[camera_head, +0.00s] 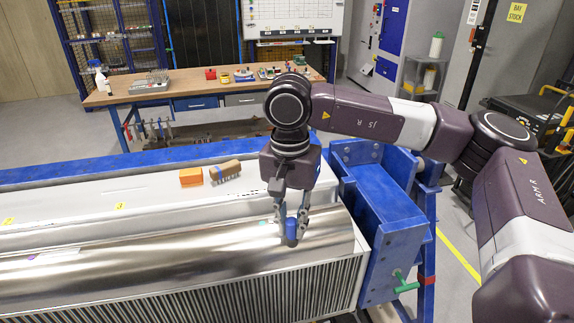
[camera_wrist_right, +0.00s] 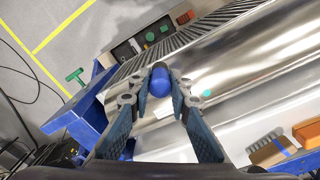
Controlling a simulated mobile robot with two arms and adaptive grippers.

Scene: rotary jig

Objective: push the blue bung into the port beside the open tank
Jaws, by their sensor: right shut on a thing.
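My right gripper (camera_head: 291,226) points down over the curved shiny metal top of a long finned unit (camera_head: 150,254). It is shut on the blue bung (camera_head: 291,236), a short rounded cylinder held between the fingertips. The bung also shows in the right wrist view (camera_wrist_right: 159,82), with a finger of the right gripper (camera_wrist_right: 160,88) on each side. I cannot tell whether the bung touches the metal below. I cannot make out a port or an open tank; the gripper and bung may hide them. My left gripper is in neither view.
An orange block (camera_head: 191,177) and a brown brush (camera_head: 225,171) lie on the white ledge behind the metal top. A blue frame (camera_head: 385,208) with a green handle (camera_head: 403,282) stands at the right. A workbench (camera_head: 195,84) stands farther back.

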